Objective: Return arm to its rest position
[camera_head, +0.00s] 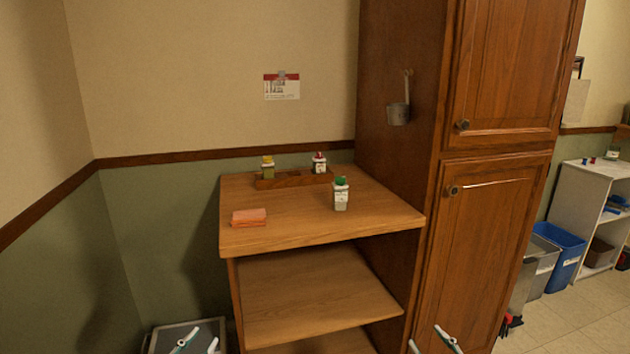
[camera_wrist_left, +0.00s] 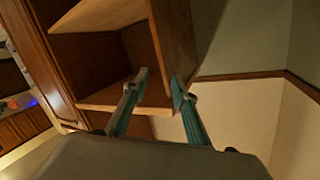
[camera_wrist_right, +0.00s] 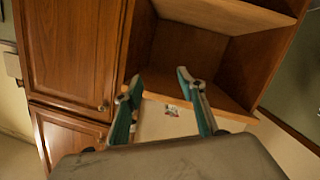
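My left gripper (camera_head: 198,343) is at the bottom edge of the head view, left of the wooden shelf unit. In the left wrist view the left gripper (camera_wrist_left: 157,90) has its two fingers apart with nothing between them. My right gripper (camera_head: 432,343) is at the bottom edge of the head view, in front of the tall wooden cabinet. In the right wrist view the right gripper (camera_wrist_right: 158,82) also has its fingers apart and empty. Neither gripper touches anything that I can see. Most of both arms lies outside the head view.
The shelf unit's top (camera_head: 290,205) bears a green-capped bottle (camera_head: 341,196), a folded orange cloth (camera_head: 249,217) and a wooden tray (camera_head: 290,180) with a yellow-capped bottle (camera_head: 267,168) and a red-capped bottle (camera_head: 319,164). A tall cabinet (camera_head: 490,240) stands to the right. Bins (camera_head: 565,262) stand farther right.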

